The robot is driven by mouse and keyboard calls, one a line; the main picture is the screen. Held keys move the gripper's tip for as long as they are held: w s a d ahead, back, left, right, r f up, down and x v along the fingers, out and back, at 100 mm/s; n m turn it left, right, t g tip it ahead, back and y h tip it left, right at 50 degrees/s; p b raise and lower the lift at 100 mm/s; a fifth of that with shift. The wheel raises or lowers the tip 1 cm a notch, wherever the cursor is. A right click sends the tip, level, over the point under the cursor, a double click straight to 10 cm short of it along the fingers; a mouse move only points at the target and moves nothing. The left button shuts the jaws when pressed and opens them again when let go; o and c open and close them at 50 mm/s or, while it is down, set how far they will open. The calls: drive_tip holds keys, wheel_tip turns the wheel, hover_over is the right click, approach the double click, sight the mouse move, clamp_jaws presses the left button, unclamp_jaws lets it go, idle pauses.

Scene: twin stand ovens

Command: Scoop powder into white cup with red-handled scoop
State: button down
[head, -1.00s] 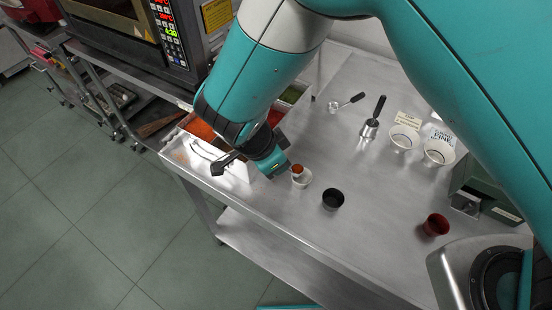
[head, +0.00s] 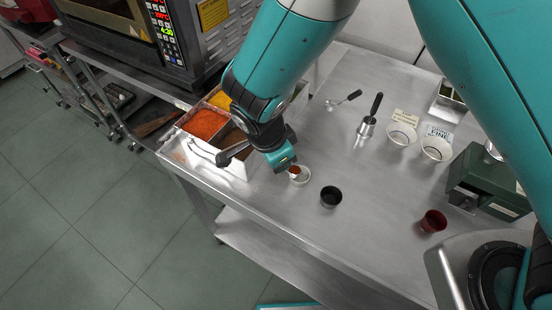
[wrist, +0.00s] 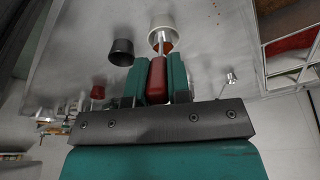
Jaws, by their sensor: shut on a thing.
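My gripper (head: 284,158) is shut on the red handle (wrist: 157,80) of the scoop, which shows between the fingers in the wrist view. The white cup (wrist: 163,33) is just beyond the fingertips; it also shows in the head view (head: 305,178), upright near the table's front edge. Orange-red powder (head: 294,170) shows at the cup's mouth in the head view. I cannot tell whether that powder is in the scoop's bowl or in the cup. A tray (head: 233,166) with orange-red powder (head: 204,124) and a yellow one stands left of my gripper.
A black cup (head: 331,197) stands close to the right of the white cup. A red cup (head: 433,221), a green box (head: 482,177), two white labelled cups, a black-handled metal tool (head: 370,119) and a small spoon (head: 344,101) are on the steel table. An oven (head: 175,40) is behind left.

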drive_tip(key=shift+w+d+r+g+y, duration=0.3)
drive_tip(key=shift+d+r+y, duration=0.2)
drive_tip(key=shift+y, duration=0.3)
drive_tip(key=shift+w+d+r+g+y, duration=0.25)
drive_tip(key=shift+d+g+y, duration=0.1)
drive_tip(key=shift+d+y, duration=0.25)
drive_tip(key=shift+w+d+r+g+y, duration=0.3)
drive_tip(key=shift+d+y, duration=0.2)
drive_tip(key=shift+y, duration=0.2)
drive_tip(key=w+d+f+g+y+b, duration=0.2)
drive_tip(key=w+d+g+y, duration=0.2)
drive_tip(key=d+y, duration=0.4)
drive_tip(key=shift+w+d+f+g+y, duration=0.15)
drive_tip(key=shift+d+f+g+y, duration=0.35)
drive_tip(key=shift+y, duration=0.9)
idle(0.4)
drive_tip(key=shift+r+g+b, duration=0.15)
drive_tip(key=shift+g+b, duration=0.1)
drive_tip(key=shift+b, duration=0.1)
drive_tip(key=shift+r, duration=0.1)
idle(0.7)
